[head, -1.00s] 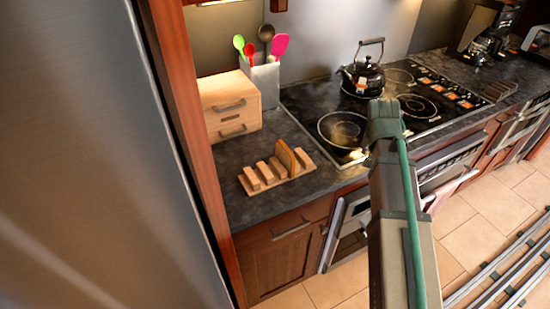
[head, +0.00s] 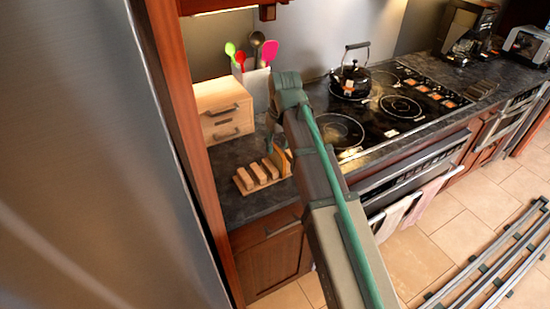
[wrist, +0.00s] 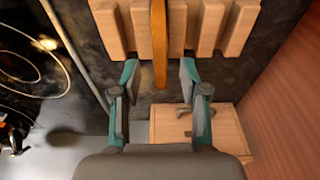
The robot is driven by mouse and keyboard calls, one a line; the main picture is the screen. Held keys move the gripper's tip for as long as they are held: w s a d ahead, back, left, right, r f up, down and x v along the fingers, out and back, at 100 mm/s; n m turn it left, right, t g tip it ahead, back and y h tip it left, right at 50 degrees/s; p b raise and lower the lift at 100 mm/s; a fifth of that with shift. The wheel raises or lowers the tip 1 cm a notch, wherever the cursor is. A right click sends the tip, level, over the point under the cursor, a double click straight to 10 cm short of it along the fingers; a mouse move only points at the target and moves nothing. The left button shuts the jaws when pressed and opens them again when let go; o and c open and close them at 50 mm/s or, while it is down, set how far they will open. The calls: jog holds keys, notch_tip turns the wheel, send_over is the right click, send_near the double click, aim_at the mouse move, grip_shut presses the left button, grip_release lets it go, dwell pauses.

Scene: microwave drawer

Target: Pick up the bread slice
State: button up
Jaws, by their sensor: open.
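The bread slice (wrist: 160,45) shows in the wrist view as a thin orange-brown edge. It stands upright in a wooden rack (wrist: 205,25) between pale wooden blocks. My gripper (wrist: 159,72) is open, with one fingertip to each side of the slice's near end and a gap on both sides. In the head view the slice (head: 281,161) is partly hidden by my gripper (head: 270,148), which points down over the rack (head: 262,178) on the dark counter.
A wooden drawer box (head: 223,108) and a utensil holder (head: 255,82) stand behind the rack. The stove (head: 375,115) with a black kettle (head: 351,79) lies to the right. A tall metal panel (head: 110,170) fills the left.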

aim_at(276, 155)
jog(key=shift+w+a+f+p, duration=0.2)
jog(key=shift+f+p, duration=0.35)
jog(key=shift+f, duration=0.95)
jog(key=shift+w+a+f+p, duration=0.15)
jog(key=shift+f+p, duration=0.4)
jog(key=shift+f, duration=0.9)
jog(key=shift+d, duration=0.1)
grip_shut()
